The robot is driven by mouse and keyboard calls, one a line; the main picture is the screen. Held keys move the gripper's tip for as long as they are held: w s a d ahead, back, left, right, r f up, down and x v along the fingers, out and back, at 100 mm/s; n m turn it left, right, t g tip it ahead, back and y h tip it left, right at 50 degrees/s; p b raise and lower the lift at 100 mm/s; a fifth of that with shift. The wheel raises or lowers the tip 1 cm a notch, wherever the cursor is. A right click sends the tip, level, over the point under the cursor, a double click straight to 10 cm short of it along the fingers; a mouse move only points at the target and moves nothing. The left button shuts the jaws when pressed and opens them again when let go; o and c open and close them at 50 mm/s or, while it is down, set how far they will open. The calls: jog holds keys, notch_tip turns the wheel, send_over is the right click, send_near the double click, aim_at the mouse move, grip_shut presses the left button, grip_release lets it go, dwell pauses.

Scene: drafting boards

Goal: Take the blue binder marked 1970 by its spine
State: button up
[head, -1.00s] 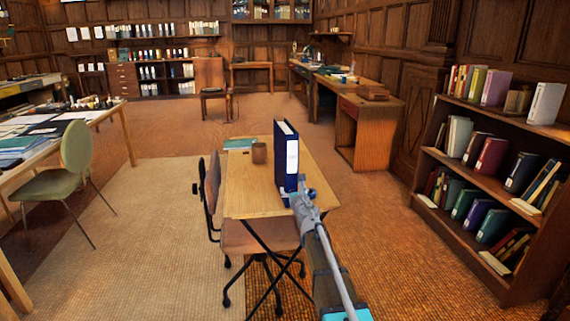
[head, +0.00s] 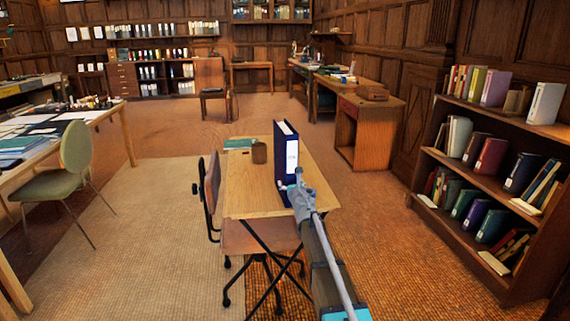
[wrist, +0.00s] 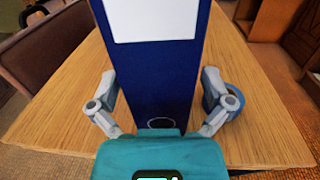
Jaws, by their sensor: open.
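The blue binder (head: 280,165) stands upright on a small wooden table (head: 246,195), its spine with a white label facing me. I cannot read the label's marking. In the wrist view the binder's spine (wrist: 155,75) fills the middle, with the white label cut off at the top and a round hole low down. My gripper (head: 297,187) is at the lower part of the spine. In the wrist view my gripper (wrist: 158,100) is open, with one finger on each side of the binder. The left finger is close to the spine; a small gap shows on the right.
A blue ring-shaped thing (wrist: 236,96) lies on the table behind my right finger. A brown cup (head: 259,153) and a green book (head: 240,143) are farther back. A chair (head: 211,190) stands at the table's left. A bookcase (head: 480,168) stands at the right.

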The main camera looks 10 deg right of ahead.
jog(key=shift+w+a, duration=0.15)
jog(key=shift+w, duration=0.75)
jog(key=c, duration=1.2)
jog(key=shift+r, duration=0.1)
